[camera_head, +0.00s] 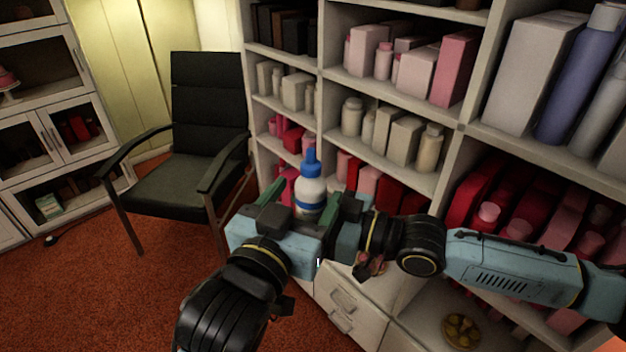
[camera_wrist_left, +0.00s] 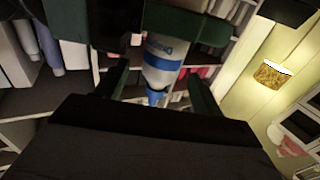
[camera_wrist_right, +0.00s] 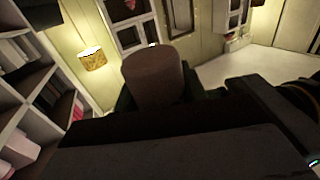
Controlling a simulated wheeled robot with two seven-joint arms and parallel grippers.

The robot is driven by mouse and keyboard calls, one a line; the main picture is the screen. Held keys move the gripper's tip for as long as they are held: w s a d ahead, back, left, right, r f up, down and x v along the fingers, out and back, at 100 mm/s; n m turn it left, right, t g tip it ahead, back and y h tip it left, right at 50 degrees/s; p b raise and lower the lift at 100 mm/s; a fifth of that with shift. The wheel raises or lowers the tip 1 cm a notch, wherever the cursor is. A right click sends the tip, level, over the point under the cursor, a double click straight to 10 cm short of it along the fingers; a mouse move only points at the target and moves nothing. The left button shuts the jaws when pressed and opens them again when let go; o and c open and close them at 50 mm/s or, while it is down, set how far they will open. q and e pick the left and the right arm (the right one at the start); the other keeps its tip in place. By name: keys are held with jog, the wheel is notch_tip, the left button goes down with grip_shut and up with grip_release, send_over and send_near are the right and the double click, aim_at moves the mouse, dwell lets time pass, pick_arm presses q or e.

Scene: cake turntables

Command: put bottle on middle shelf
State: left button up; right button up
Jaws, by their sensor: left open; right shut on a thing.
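The bottle (camera_head: 312,192) is white with blue bands and a blue nozzle cap, and it stands upright in the air in front of the shelf unit. My right gripper (camera_head: 338,212) is shut on it from the right. In the right wrist view a shaded brown-looking cylinder (camera_wrist_right: 155,78), apparently the bottle, fills the jaws. My left gripper (camera_head: 296,222) is open, close beside the bottle. In the left wrist view the bottle (camera_wrist_left: 160,66) shows upside down between the spread left fingers. The middle shelf (camera_head: 390,165) behind holds pale bottles and boxes. The bottle's lower end is hidden by the grippers in the head view.
The white shelf unit (camera_head: 322,70) is crowded with boxes and bottles. Red and pink goods (camera_head: 385,190) fill the row below the pale ones. A black chair (camera_head: 205,130) stands at the left. Drawers (camera_head: 350,308) lie below my grippers. Red carpet (camera_head: 90,290) is clear at the left.

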pick_arm(q)
jog(key=x, duration=0.4)
jog(key=shift+w+d, duration=0.2)
jog(key=shift+w, duration=0.15)
jog(key=c, duration=1.1)
jog(key=shift+c, duration=0.2)
pick_arm(e)
jog(key=o, duration=1.1)
